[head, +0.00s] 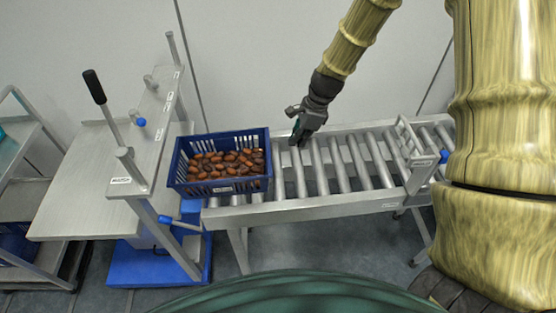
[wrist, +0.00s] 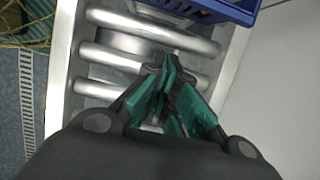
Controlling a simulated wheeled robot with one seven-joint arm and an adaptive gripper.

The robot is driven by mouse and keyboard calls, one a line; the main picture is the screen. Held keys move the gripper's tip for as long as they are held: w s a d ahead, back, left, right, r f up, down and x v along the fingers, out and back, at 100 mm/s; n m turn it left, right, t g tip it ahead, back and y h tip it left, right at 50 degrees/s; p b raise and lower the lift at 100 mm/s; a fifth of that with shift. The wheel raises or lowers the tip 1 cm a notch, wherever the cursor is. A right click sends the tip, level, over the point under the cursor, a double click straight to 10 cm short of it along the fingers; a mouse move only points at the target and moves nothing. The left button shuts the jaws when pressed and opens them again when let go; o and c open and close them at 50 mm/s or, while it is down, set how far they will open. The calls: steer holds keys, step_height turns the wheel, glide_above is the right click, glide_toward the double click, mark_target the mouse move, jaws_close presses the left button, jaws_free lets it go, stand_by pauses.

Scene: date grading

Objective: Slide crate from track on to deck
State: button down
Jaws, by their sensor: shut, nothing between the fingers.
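The blue crate (head: 222,187), slatted and filled with brown dates (head: 225,164), sits at the left end of the roller track (head: 330,208). Its left side is close to the deck (head: 100,165), a grey metal table to the left. The crate's edge also shows at the top of the wrist view (wrist: 228,10). My gripper (head: 298,138) is above the rollers just right of the crate, apart from it. In the wrist view its green-padded fingers (wrist: 172,72) are closed together and empty, pointing toward the crate. The crate's underside is hidden.
A lever with a black grip (head: 95,88) rises from the deck's frame. A blue-knobbed gate frame (head: 420,150) spans the track on the right. A shelf cart (head: 22,150) stands at far left. The rollers between crate and gate are clear.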

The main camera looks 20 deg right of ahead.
mark_target(276, 167)
steer(key=a+f+p, duration=0.1)
steer(key=a+f, duration=0.1)
steer(key=f, duration=0.1)
steer(key=w+a+f+p, duration=0.1)
steer(key=a+f, duration=0.1)
steer(key=f, duration=0.1)
steer(key=a+f+p, duration=0.1)
steer(key=f+p, duration=0.1)
steer(key=f, duration=0.1)
steer(key=shift+w+a+f, duration=0.15)
steer(key=shift+w+a, duration=0.15)
steer(key=shift+a, duration=0.1)
steer(key=shift+w+a+f, duration=0.1)
steer(key=shift+a+f, duration=0.05)
steer(key=shift+a, duration=0.3)
steer(key=shift+a, duration=0.1)
